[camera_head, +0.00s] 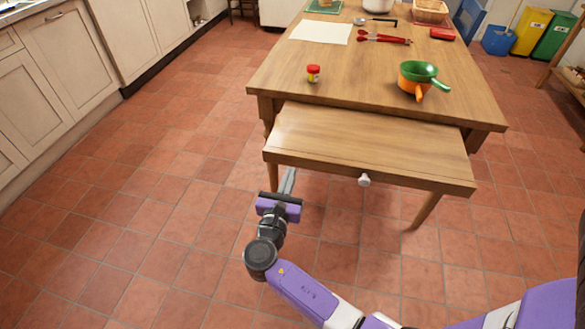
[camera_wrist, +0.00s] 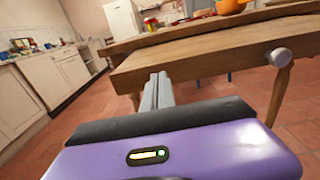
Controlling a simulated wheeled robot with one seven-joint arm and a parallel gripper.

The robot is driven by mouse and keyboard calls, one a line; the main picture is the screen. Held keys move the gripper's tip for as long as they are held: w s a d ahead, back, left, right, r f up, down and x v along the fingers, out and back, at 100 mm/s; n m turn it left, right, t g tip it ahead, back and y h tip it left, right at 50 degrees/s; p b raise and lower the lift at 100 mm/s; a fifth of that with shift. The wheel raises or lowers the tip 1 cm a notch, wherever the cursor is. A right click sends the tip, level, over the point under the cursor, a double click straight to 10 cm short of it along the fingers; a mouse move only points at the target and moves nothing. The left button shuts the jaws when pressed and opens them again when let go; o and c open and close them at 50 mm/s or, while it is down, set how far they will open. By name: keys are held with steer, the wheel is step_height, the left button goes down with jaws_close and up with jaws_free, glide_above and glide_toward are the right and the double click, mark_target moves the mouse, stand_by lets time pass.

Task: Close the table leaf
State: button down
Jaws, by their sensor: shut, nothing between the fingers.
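The table leaf (camera_head: 370,146) is a wooden panel sticking out from under the near side of the wooden table (camera_head: 360,87). A round pale knob (camera_head: 364,180) sits in the middle of its front edge. In the wrist view the leaf (camera_wrist: 205,58) crosses the upper part, with the knob (camera_wrist: 279,57) at right. My gripper (camera_head: 291,172) is shut and empty. It is in front of the leaf's left part, left of the knob. The fingertips (camera_wrist: 160,76) overlap the leaf's edge in view; I cannot tell whether they touch it.
A red-lidded jar (camera_head: 313,73) and a green and orange pan stack (camera_head: 420,78) stand on the table. Red tongs (camera_head: 383,38) and a white sheet (camera_head: 320,32) lie farther back. White cabinets (camera_head: 60,55) line the left. The tiled floor (camera_head: 180,190) between is clear.

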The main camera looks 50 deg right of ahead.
mark_target(309, 119)
steer(key=shift+x, duration=1.9)
steer(key=b+x, duration=0.6)
steer(key=x, duration=1.6)
steer(key=shift+w+d, duration=0.15)
steer(key=shift+d, duration=0.2)
